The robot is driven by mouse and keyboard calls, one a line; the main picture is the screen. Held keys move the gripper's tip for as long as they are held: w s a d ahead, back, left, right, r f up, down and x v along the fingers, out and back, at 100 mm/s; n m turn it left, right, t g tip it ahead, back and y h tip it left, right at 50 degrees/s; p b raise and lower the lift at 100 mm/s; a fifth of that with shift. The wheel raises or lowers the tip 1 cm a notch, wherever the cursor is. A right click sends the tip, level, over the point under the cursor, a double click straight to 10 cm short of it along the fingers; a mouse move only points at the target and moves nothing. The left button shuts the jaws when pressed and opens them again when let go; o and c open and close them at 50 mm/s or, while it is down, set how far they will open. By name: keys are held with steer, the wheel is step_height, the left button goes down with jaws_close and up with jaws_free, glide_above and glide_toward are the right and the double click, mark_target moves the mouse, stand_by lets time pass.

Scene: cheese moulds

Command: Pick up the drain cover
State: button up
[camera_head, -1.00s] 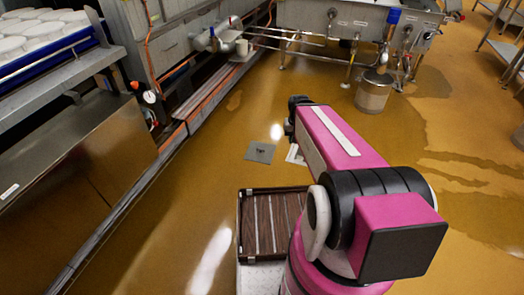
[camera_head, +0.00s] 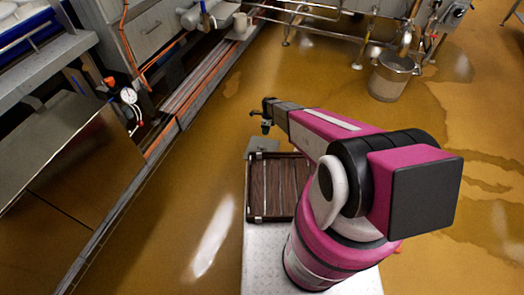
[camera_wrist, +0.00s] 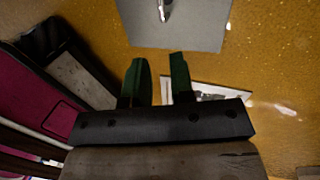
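The drain cover (camera_wrist: 205,32) is a flat grey square plate on the wet floor, at the top of the wrist view. A small pale metallic piece (camera_wrist: 164,9) shows on it. In the head view only a strip of the cover (camera_head: 258,145) shows beyond my tray. My gripper (camera_wrist: 159,80) has two dark green fingers spread apart with nothing between them. The cover lies beyond the fingertips, with no visible contact. In the head view my gripper (camera_head: 266,123) is small, over the floor near the cover.
A pale square with a dark centre (camera_wrist: 207,92), perhaps the drain opening, lies behind the fingers. A brown slatted tray (camera_head: 277,187) rides on my base. A steel bench (camera_head: 70,165) stands left and a metal bucket (camera_head: 390,78) far right. Floor between is clear.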

steer(key=shift+m, duration=0.5)
steer(key=x, duration=0.5)
steer(key=a+x, duration=0.1)
steer(key=x, duration=0.2)
steer(key=shift+w+f, duration=0.1)
steer(key=shift+w, duration=0.3)
steer(key=x, duration=0.5)
steer(key=shift+a, duration=0.2)
steer(key=shift+s, duration=0.1)
jaws_close()
